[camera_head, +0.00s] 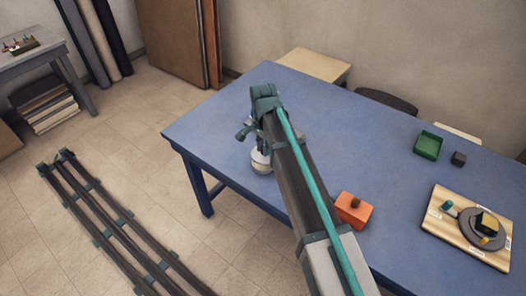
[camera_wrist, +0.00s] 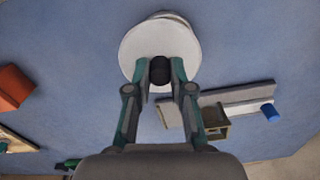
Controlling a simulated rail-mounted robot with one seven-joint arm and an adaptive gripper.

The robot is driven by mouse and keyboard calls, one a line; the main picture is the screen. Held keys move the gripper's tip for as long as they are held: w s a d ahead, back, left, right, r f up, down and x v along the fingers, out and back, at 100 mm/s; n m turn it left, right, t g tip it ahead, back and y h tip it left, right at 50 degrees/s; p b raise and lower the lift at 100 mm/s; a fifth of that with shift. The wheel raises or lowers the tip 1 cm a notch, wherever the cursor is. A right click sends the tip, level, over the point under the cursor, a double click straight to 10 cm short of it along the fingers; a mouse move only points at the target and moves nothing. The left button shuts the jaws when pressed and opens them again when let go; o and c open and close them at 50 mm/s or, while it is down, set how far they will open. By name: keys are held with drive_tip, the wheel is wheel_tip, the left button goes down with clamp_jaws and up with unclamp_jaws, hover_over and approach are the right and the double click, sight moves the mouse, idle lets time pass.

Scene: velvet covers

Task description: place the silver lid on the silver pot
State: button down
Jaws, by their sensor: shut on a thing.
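The silver lid (camera_wrist: 140,50) is a pale round disc with a dark knob (camera_wrist: 160,72) in the wrist view. My gripper (camera_wrist: 160,68) is shut on the knob. A second curved pale rim, seemingly the silver pot (camera_wrist: 172,15), shows just past the lid's far edge; the lid hides most of it. In the head view the silver pot (camera_head: 261,163) stands on the blue table near its front left edge, under my gripper, partly hidden by my arm. I cannot tell whether the lid touches the pot.
The blue table (camera_head: 390,150) holds an orange block (camera_head: 354,209), a green tray (camera_head: 428,145), a small dark cube (camera_head: 459,158) and a wooden board (camera_head: 468,249) with a grey disc, all to the right. A grey bar (camera_wrist: 235,96) and a blue piece (camera_wrist: 270,112) lie near the lid.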

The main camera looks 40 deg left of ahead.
drive_tip(key=shift+w+a+f, duration=0.2)
drive_tip(key=shift+a+f, duration=0.05)
drive_tip(key=shift+f, duration=0.05)
drive_tip(key=shift+w+a+f+p, duration=0.15)
drive_tip(key=shift+f+p, duration=0.25)
drive_tip(key=shift+f, duration=1.45)
drive_tip(key=shift+f, duration=0.25)
drive_tip(key=shift+f, duration=0.2)
drive_tip(key=c, duration=1)
unclamp_jaws()
drive_tip(key=shift+r, duration=0.1)
wheel_tip(320, 180, up, 13)
drive_tip(key=shift+f+b, duration=0.1)
drive_tip(key=shift+b, duration=0.9)
drive_tip(key=shift+f, duration=0.1)
